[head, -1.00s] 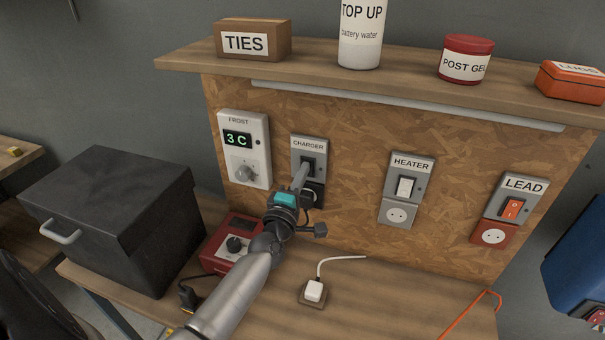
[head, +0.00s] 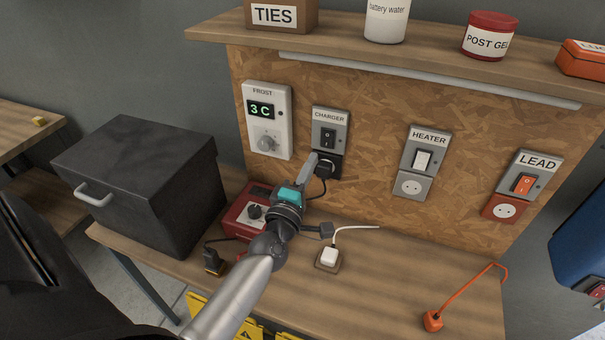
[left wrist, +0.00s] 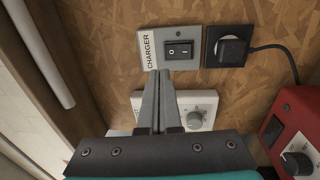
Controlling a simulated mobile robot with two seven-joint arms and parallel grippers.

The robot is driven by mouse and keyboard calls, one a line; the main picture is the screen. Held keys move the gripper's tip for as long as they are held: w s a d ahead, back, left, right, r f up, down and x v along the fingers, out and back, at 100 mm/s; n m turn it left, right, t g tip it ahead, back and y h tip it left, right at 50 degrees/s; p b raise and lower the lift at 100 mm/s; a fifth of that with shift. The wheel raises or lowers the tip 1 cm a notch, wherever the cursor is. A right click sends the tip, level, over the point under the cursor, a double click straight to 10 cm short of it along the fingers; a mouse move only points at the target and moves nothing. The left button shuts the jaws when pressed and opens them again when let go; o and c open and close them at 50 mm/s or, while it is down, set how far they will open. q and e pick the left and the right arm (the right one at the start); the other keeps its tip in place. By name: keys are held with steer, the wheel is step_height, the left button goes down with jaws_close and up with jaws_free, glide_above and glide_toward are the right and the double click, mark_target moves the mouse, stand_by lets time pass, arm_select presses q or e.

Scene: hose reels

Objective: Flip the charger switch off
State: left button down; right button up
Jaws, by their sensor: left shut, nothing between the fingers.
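The charger switch (head: 328,137) is a black rocker on a grey plate labelled CHARGER (head: 330,117). In the left wrist view the rocker (left wrist: 179,50) shows white marks; I cannot tell for certain which side is pressed. A black socket with a black plug (head: 326,168) sits just below the plate; the plug also shows in the left wrist view (left wrist: 232,48). My left gripper (head: 313,156) is shut and empty. In the left wrist view its fingertips (left wrist: 160,73) lie beside the plate's edge, apart from the rocker as far as I can see. My right gripper is out of view.
A FROST thermostat (head: 267,120) is left of the charger plate. HEATER (head: 422,160) and LEAD (head: 524,184) switches are to the right. A red charger box (head: 246,212) stands on the bench below. A shelf (head: 420,62) overhangs the board.

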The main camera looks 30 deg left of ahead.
arm_select(q)
steer(key=s, duration=0.4)
steer(key=shift+d+r, duration=0.3)
steer(key=shift+d, duration=0.1)
steer(key=shift+d, duration=0.1)
